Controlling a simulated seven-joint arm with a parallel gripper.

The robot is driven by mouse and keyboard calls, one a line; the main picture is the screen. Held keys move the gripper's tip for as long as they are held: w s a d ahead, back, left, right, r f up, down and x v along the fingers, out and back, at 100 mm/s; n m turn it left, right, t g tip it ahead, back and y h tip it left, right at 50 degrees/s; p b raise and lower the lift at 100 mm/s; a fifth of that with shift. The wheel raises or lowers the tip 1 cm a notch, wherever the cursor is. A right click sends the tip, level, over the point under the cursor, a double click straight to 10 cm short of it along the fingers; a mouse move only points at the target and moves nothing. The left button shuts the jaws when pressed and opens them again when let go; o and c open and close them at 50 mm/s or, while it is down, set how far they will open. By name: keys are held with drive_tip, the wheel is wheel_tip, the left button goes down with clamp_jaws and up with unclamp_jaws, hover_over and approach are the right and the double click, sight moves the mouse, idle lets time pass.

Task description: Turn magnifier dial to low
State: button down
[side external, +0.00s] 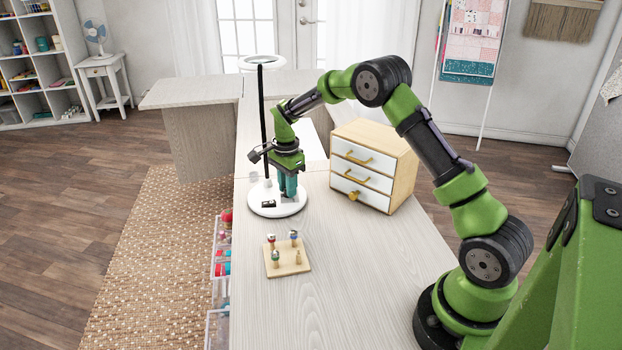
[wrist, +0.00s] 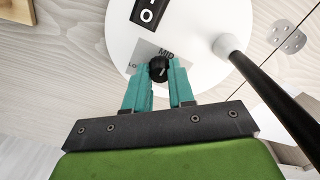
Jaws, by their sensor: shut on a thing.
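The magnifier stands on the table with a round white base (side external: 262,208), a black pole (side external: 262,120) and a ring lens (side external: 262,63) on top. In the wrist view, a black dial (wrist: 159,69) sits on a grey label plate (wrist: 150,52) on the base. The word MID shows above the dial and part of LO at its left; the rest of the label is hidden. My gripper (wrist: 158,76) points down at the base, its teal fingers shut on the dial from both sides. It also shows in the side view (side external: 287,194).
A black rocker switch (wrist: 149,12) is on the base near the dial. The pole stands close to my gripper. A small drawer cabinet (side external: 372,165) stands to the right, and a peg board with spools (side external: 287,258) lies in front.

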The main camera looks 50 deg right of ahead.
drive_tip(key=n, duration=0.4)
drive_tip(key=shift+n, duration=0.3)
drive_tip(key=n, duration=1.1)
drive_tip(key=shift+n, duration=2.6)
drive_tip(key=c, duration=1)
unclamp_jaws()
drive_tip(key=shift+o, duration=0.2)
drive_tip(key=shift+r, duration=0.1)
wheel_tip(320, 180, up, 17)
